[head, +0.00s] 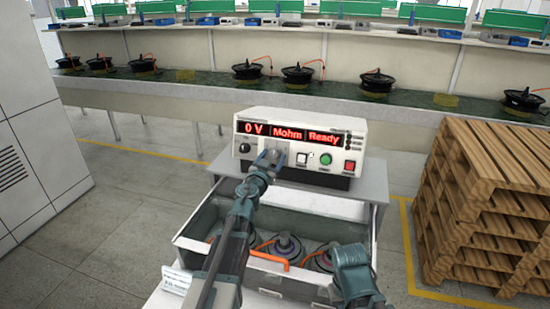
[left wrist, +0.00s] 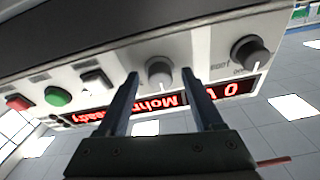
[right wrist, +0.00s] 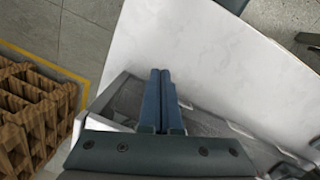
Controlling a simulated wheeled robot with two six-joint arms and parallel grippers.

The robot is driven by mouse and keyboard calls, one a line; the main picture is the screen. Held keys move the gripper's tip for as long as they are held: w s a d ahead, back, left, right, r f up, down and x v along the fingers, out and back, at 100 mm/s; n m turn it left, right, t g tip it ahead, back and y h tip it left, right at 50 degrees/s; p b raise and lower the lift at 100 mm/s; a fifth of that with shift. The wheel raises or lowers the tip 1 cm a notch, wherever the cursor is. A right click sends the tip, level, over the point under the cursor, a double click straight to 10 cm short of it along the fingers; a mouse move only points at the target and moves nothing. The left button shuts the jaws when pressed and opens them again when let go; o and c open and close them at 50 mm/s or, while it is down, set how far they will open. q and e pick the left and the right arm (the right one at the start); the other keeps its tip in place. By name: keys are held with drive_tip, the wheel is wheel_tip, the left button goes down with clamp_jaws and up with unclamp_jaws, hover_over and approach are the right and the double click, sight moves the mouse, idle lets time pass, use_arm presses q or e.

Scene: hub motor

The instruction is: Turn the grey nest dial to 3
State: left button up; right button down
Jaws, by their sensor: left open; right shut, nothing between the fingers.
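The tester (head: 300,140) is a white box with red displays reading "0 V", "Mohm" and "Ready". Its grey dial (left wrist: 159,70) shows in the left wrist view, which sees the panel upside down; in the head view my gripper largely hides it. My left gripper (head: 273,156) is open at the panel, with one finger on each side of the grey dial and gaps visible. I cannot tell the dial's setting. A darker knob (left wrist: 250,53) sits beside it, also in the head view (head: 244,148). My right gripper (right wrist: 160,74) is shut and empty, away from the tester.
A green button (head: 326,159), a white switch (head: 302,158) and a red button (head: 349,166) are right of the dial. Stacked wooden pallets (head: 480,200) stand at the right.

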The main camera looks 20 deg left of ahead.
use_arm(q)
clamp_jaws()
drive_tip(key=shift+m, duration=0.3)
drive_tip(key=m, duration=0.3)
drive_tip(key=shift+a+h, duration=0.15)
drive_tip(key=shift+h, duration=0.25)
drive_tip(key=m+h+p, duration=0.1)
drive_tip(key=m, duration=0.2)
drive_tip(key=shift+r+m+g, duration=0.1)
drive_tip(key=shift+m+g, duration=0.2)
drive_tip(key=m+g+h+p, duration=0.1)
drive_tip(key=m+p, duration=0.1)
drive_tip(key=m, duration=0.4)
drive_tip(key=shift+a, duration=0.1)
drive_tip(key=shift+m, duration=0.5)
